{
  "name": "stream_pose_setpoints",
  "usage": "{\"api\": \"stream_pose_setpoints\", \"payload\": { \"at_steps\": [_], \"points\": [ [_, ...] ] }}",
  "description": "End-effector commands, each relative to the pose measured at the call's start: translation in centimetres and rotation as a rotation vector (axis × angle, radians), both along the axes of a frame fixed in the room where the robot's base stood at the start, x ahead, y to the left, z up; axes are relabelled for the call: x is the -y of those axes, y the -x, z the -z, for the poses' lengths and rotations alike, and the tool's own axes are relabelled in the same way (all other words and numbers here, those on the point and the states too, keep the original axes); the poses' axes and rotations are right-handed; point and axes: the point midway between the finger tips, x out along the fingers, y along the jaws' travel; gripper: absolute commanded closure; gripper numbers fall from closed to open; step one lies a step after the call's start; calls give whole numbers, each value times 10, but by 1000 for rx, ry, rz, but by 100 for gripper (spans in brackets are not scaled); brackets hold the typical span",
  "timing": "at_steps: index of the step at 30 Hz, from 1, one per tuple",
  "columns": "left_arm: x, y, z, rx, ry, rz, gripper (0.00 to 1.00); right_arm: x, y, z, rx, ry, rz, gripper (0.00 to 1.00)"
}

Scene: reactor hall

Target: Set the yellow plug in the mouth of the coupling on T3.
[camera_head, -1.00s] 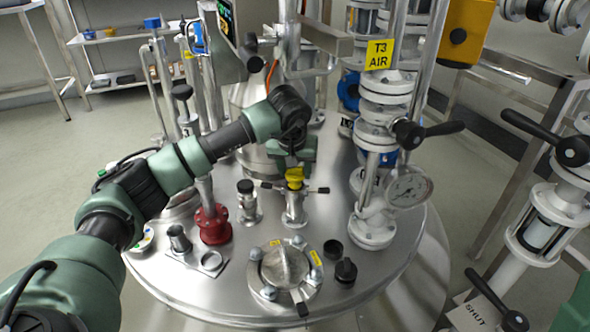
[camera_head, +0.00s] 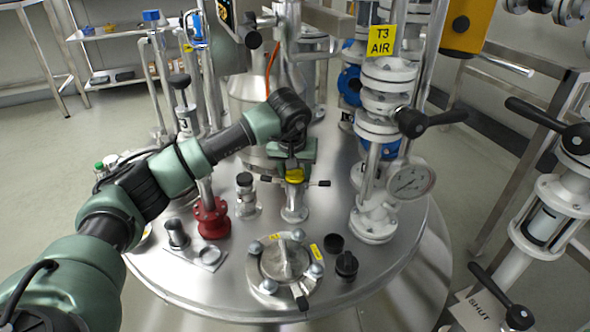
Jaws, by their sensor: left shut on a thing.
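The yellow plug (camera_head: 294,175) is held upright by my left gripper (camera_head: 292,163), which reaches in from the left and is shut on it. The metal coupling (camera_head: 294,205) stands upright on the vessel lid directly below, with two dark-tipped levers spread to the sides. The plug's lower part is hidden and its yellow body meets the coupling's mouth; I cannot tell how deep it sits. A yellow T3 AIR sign (camera_head: 381,40) hangs on the piping at the back right. My right gripper is out of view.
A capped metal fitting (camera_head: 246,195) and a red flanged pipe (camera_head: 211,218) stand left of the coupling. A clamped round hatch (camera_head: 285,265) and black caps (camera_head: 346,264) lie in front. White valve piping (camera_head: 376,215) with a gauge (camera_head: 411,182) rises to the right.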

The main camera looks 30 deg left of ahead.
Motion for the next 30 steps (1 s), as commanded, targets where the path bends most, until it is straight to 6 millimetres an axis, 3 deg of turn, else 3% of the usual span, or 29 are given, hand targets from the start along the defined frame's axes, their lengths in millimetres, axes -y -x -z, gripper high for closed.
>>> {"api": "stream_pose_setpoints", "payload": {
  "at_steps": [11,12,14,24,30],
  "points": [
    [0,0,0,0,0,-1,91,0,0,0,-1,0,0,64],
    [0,0,0,0,0,-1,44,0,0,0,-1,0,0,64],
    [0,0,0,0,0,-1,27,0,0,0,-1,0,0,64],
    [0,0,-1,0,0,0,27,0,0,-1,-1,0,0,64],
    [3,8,-27,3,-1,1,27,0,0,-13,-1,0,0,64]
  ]
}}
